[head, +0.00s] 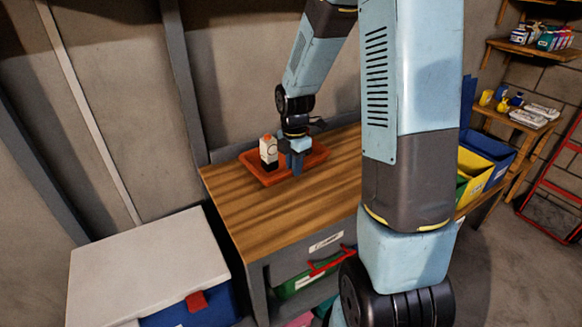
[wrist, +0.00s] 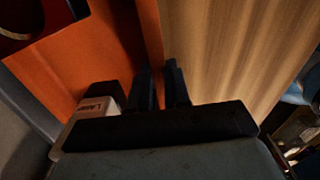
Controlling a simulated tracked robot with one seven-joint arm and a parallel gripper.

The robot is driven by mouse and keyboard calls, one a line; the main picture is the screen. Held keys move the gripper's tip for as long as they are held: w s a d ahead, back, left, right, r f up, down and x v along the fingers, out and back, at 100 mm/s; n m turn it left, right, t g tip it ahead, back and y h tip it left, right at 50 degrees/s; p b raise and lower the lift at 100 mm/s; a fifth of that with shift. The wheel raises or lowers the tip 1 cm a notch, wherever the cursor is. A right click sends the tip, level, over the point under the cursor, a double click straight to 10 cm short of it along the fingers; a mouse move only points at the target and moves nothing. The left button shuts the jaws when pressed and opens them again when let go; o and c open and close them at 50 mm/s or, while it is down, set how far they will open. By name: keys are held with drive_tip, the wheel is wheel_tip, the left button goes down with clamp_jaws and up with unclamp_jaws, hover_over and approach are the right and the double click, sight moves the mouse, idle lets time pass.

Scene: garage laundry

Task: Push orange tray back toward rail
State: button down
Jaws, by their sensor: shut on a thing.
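The orange tray (head: 256,170) lies on the wooden bench top, close to the back wall. In the wrist view its orange floor (wrist: 72,62) fills the left side, and its rim runs down between my fingers. My gripper (head: 296,165) points down at the tray's front side, shut on the rim; the fingers (wrist: 162,88) show one on each side of it. The rail cannot be made out clearly.
The wooden bench top (head: 245,212) is clear in front of the tray. A white-lidded box (head: 150,262) stands at the left. Yellow and blue bins (head: 476,172) stand at the right, partly behind my arm. Shelves with small containers (head: 515,110) are farther right.

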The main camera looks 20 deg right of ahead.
sight(284, 165)
drive_tip(key=shift+w+a, duration=0.1)
drive_tip(key=shift+w+a, duration=0.15)
drive_tip(key=shift+a, duration=0.6)
drive_tip(key=shift+w+a, duration=0.1)
drive_tip(key=shift+a, duration=0.6)
drive_tip(key=c, duration=1)
unclamp_jaws()
drive_tip(key=shift+d, duration=0.1)
drive_tip(key=shift+o, duration=0.2)
drive_tip(key=shift+r, duration=0.2)
wheel_tip(284, 165, up, 13)
drive_tip(key=shift+r, duration=0.15)
